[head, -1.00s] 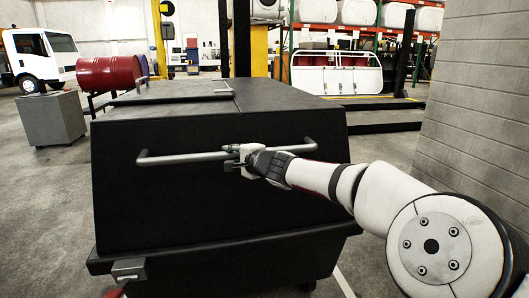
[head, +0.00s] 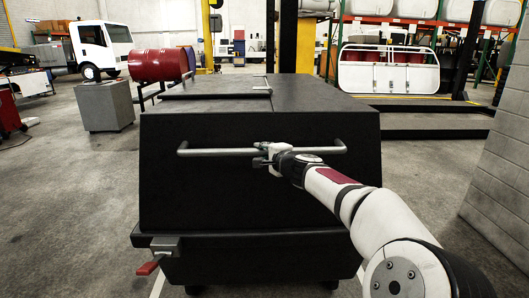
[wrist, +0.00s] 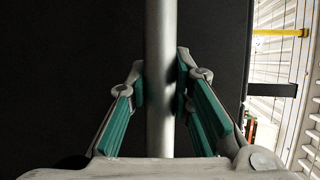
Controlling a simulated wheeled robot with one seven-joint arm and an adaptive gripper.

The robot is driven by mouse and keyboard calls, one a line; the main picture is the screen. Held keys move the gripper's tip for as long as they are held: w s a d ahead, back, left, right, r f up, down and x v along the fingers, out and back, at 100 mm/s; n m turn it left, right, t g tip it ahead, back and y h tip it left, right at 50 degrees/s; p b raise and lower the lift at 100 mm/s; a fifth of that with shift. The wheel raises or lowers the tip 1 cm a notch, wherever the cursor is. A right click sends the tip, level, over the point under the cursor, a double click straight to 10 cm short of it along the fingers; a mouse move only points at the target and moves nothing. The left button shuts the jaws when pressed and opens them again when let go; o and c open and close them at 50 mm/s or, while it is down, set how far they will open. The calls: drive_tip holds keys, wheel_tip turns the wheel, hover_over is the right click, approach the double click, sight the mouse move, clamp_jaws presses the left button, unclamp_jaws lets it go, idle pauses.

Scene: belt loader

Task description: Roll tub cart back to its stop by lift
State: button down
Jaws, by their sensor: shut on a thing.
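The tub cart (head: 205,195) is a large black box with a sloped front, standing on small wheels in the middle of the head view. A grey bar handle (head: 215,152) runs across its near face. My gripper (head: 268,160) is shut on this handle, right of its middle. In the wrist view the handle (wrist: 160,60) passes between the two green-padded fingers (wrist: 161,95). A red pedal (head: 148,267) sticks out at the cart's lower left. The lift (head: 285,35), a yellow and black post structure, seems to stand behind the cart. I cannot make out the stop.
A grey block wall (head: 500,160) stands close on the right. A grey box (head: 104,105) and a red drum (head: 159,65) on a stand are at the left. A low black platform (head: 425,122) lies behind right. Floor at the left is open.

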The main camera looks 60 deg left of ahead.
drive_tip(key=shift+w+r, duration=0.1)
drive_tip(key=c, duration=1.4)
unclamp_jaws()
drive_tip(key=shift+a, duration=0.15)
drive_tip(key=shift+w+d+f, duration=0.3)
drive_tip(key=shift+d+f, duration=0.15)
drive_tip(key=shift+d, duration=0.05)
drive_tip(key=shift+s+d+r, duration=0.1)
drive_tip(key=shift+d, duration=0.3)
drive_tip(key=shift+s+d+r, duration=0.1)
drive_tip(key=shift+d+r, duration=0.2)
drive_tip(key=shift+d, duration=0.65)
drive_tip(key=shift+s+d+r, duration=0.1)
drive_tip(key=shift+d+r, duration=0.25)
drive_tip(key=shift+d, duration=0.55)
drive_tip(key=shift+d+r, duration=0.3)
drive_tip(key=shift+d, duration=0.65)
